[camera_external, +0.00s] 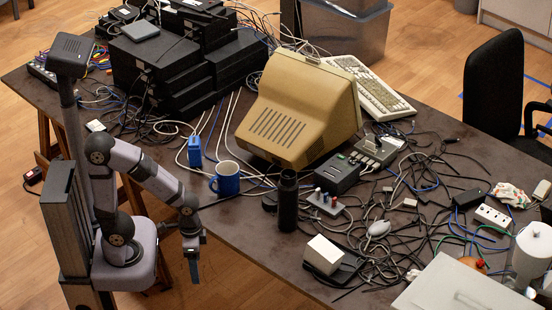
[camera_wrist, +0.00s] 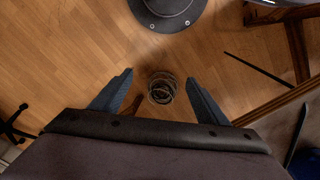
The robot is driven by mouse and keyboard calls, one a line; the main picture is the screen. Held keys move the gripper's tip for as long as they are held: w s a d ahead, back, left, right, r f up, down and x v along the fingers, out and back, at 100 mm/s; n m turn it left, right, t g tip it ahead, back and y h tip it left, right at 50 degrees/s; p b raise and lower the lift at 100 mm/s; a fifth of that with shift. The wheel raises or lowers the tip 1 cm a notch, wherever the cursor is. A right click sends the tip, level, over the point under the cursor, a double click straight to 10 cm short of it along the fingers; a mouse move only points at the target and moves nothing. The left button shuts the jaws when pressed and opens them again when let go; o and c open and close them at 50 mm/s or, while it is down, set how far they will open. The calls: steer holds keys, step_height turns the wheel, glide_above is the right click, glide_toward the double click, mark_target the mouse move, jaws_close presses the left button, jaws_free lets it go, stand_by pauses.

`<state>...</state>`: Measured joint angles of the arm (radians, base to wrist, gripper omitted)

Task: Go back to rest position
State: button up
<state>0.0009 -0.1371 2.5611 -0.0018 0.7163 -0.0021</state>
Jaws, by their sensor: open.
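My gripper (camera_external: 193,268) hangs low at the left, just off the table's near-left edge, with its fingers pointing down over the wooden floor. In the wrist view my gripper (camera_wrist: 157,90) shows two blue-grey fingers spread well apart, with nothing held between them. A dark coil of cable or wire (camera_wrist: 162,88) shows beyond the fingertips on the floor.
The dark table (camera_external: 250,240) beside my arm is crowded. A blue mug (camera_external: 227,180), a black bottle (camera_external: 288,203) and a beige monitor (camera_external: 300,108) stand on it among loose cables. A blue box (camera_external: 195,152) is near the mug. Floor below my gripper is mostly clear.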

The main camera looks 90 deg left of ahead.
step_height(320, 180, up, 21)
steer(key=p, duration=1.9)
steer(key=shift+f, duration=0.1)
